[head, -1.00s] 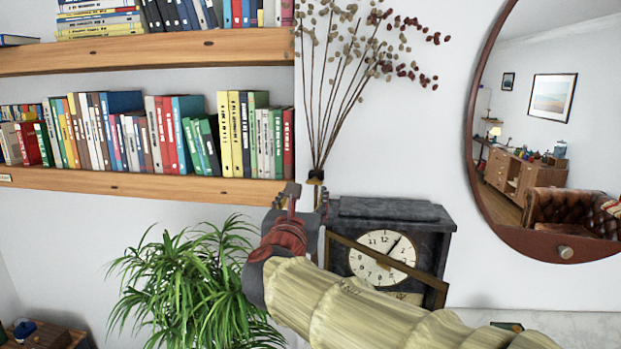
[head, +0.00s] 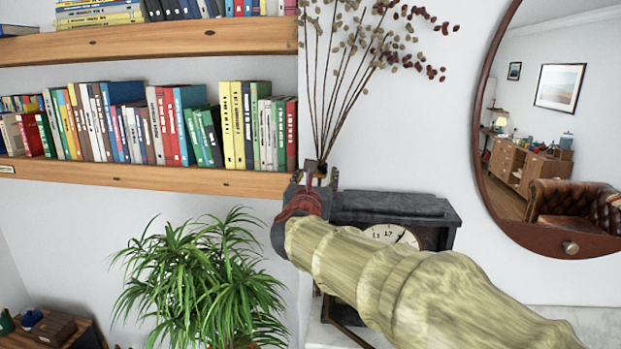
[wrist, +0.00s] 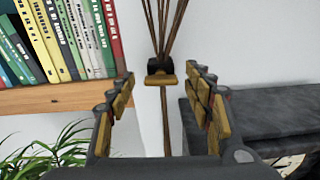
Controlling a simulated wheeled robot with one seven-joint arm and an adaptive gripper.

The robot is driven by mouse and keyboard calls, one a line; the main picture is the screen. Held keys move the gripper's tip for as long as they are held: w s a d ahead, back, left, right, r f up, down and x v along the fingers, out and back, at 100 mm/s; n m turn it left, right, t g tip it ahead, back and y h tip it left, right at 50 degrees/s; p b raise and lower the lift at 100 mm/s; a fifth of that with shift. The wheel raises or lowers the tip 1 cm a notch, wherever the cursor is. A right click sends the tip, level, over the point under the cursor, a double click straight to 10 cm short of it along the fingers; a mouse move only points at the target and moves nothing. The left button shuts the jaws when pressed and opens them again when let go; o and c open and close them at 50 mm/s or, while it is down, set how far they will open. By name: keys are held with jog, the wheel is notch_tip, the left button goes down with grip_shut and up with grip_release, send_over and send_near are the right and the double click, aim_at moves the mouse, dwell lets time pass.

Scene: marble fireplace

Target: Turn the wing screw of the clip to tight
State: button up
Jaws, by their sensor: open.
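The clip (wrist: 159,68) is a small dark block around the bundle of dry stems, straight ahead in the wrist view. A flat brass-coloured piece (wrist: 161,80) on its front looks like the wing screw; its turn position cannot be told. My gripper (wrist: 163,88) is open, one finger on each side of the clip and screw in the picture, with clear gaps to both. Whether the fingertips reach as far as the screw cannot be told. In the head view my gripper (head: 315,182) is at the foot of the stems, where the clip is largely hidden.
A dark mantel clock (head: 435,213) stands right of the gripper, partly behind my arm. A wooden shelf (head: 130,176) with books is at the left. A leafy plant (head: 205,280) is below it. A round mirror (head: 485,150) hangs at the right. Bare wall lies behind the stems.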

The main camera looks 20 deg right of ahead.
jog(key=shift+s, duration=0.1)
jog(key=shift+c, duration=0.8)
jog(key=c, duration=1)
